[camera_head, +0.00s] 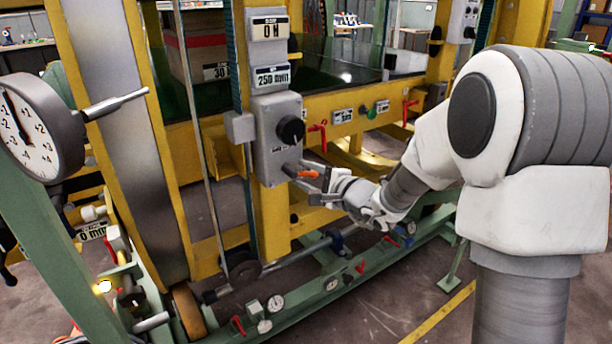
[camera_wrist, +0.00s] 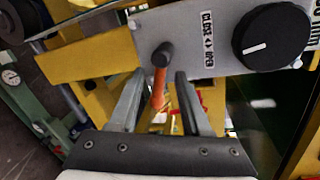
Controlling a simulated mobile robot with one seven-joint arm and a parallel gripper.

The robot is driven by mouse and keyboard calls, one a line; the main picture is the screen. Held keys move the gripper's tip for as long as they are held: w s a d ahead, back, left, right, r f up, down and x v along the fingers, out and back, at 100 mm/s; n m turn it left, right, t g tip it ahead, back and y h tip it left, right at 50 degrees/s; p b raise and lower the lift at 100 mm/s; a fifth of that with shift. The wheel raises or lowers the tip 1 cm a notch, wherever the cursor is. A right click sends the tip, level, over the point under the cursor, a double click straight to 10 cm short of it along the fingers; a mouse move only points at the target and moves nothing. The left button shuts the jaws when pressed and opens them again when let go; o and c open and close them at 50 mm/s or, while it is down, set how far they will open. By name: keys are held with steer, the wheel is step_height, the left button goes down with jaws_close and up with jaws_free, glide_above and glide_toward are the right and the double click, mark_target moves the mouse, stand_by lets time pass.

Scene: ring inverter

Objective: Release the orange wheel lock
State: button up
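A small lever with an orange handle (camera_head: 308,174) and a dark pivot sticks out from the lower part of a grey control box (camera_head: 273,108) on the yellow post. The wrist view shows this orange lever (camera_wrist: 159,88) beside a label that appears to read close and open. My gripper (camera_head: 312,181) is at the lever, with its fingers apart. In the wrist view the two fingers (camera_wrist: 160,98) stand either side of the orange handle, with gaps visible on both sides. An orange-brown wheel (camera_head: 188,311) stands low at the left; no lock on it can be made out.
A black knob (camera_head: 291,130) sits on the box above the lever; it is at upper right in the wrist view (camera_wrist: 271,37). Red handles (camera_head: 318,135) line the yellow beam. A dial gauge (camera_head: 37,128) and green frame stand at left.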

steer(key=p+v, duration=0.3)
steer(key=v, duration=1.4)
steer(key=shift+s, duration=0.2)
steer(key=s+a+r+n+g+y, duration=0.2)
steer(key=s+a+n+g, duration=0.2)
steer(key=s+a, duration=0.2)
steer(key=s+d+f+n+g+h, duration=0.2)
steer(key=s+n+g+h, duration=0.5)
steer(key=s, duration=0.7)
steer(key=s+d+r+n+t+h, duration=0.1)
steer(key=d+r+n+t+h, duration=0.3)
steer(key=d, duration=0.4)
step_height(320, 180, up, 21)
steer(key=p, duration=2.2)
steer(key=shift+s+r+m+h, duration=0.15)
steer(key=shift+r+m+h, duration=0.15)
steer(key=shift+h, duration=0.1)
